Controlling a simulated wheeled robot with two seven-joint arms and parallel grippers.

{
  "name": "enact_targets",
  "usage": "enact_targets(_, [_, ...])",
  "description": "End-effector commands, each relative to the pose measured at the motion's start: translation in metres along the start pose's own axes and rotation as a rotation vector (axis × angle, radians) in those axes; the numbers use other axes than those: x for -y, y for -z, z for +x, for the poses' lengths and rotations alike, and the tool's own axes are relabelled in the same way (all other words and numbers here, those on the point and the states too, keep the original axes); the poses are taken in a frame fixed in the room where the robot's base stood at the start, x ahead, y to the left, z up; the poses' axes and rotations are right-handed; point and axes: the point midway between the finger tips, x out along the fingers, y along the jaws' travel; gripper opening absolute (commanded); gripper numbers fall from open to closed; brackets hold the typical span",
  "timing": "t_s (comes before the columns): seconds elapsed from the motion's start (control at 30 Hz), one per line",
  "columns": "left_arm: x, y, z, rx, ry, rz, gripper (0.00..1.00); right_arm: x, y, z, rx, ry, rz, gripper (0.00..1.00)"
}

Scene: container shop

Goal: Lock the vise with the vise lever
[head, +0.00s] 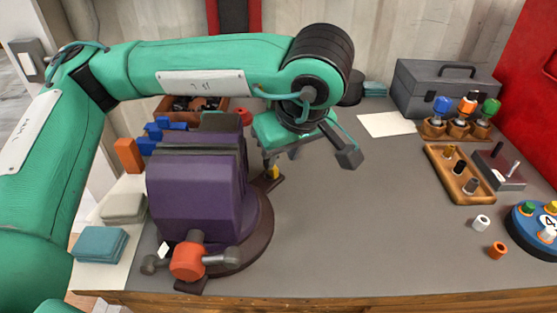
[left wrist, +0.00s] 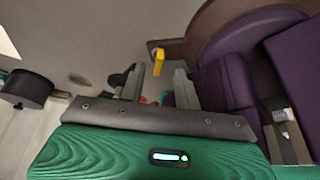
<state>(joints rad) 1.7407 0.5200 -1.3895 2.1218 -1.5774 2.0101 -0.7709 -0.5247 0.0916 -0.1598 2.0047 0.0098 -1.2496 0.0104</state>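The purple vise (head: 195,190) stands on a dark round base at the left of the grey bench. An orange hub with a grey bar handle (head: 188,261) is on its near end. A small yellow piece (head: 273,172) sits at the right edge of its base; in the left wrist view the yellow piece (left wrist: 158,61) shows beyond the fingers. My left gripper (head: 309,158) is just right of the vise, its fingers spread. In the left wrist view both fingers (left wrist: 160,90) stand apart, with purple vise body (left wrist: 240,90) to their right. No contact is visible. My right gripper is not in view.
A grey toolbox (head: 440,92) and a wooden rack with coloured-handled tools (head: 455,130) stand at the back right. A wooden tray (head: 459,177) and a blue round stand (head: 535,235) are at the right. Folded cloths (head: 98,245) lie left of the vise. The bench middle is clear.

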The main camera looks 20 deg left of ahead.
Motion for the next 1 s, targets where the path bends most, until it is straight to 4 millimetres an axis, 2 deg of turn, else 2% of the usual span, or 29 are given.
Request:
enact_targets(0.03, [-0.001, 0.001, -0.012, -0.004, -0.004, 0.000, 0.33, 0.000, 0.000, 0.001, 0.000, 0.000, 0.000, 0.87])
enact_targets(0.2, [0.000, 0.001, -0.045, -0.004, -0.004, -0.001, 0.33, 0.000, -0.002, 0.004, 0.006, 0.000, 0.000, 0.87])
enact_targets(0.43, [0.000, 0.001, -0.080, -0.002, -0.002, 0.000, 0.33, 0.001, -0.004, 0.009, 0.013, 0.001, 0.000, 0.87])
enact_targets(0.6, [0.000, 0.000, -0.091, -0.001, -0.001, -0.001, 0.33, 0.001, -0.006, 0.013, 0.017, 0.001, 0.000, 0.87])
enact_targets(0.9, [0.000, 0.000, -0.093, 0.000, -0.001, -0.001, 0.33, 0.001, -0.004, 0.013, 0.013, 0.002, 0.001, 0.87])
enact_targets(0.93, [0.000, 0.000, -0.093, 0.000, -0.001, -0.001, 0.35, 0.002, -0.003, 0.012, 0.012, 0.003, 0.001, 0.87])
enact_targets(1.0, [-0.001, 0.001, -0.094, 0.002, 0.001, -0.006, 0.48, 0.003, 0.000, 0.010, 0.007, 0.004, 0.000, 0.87])
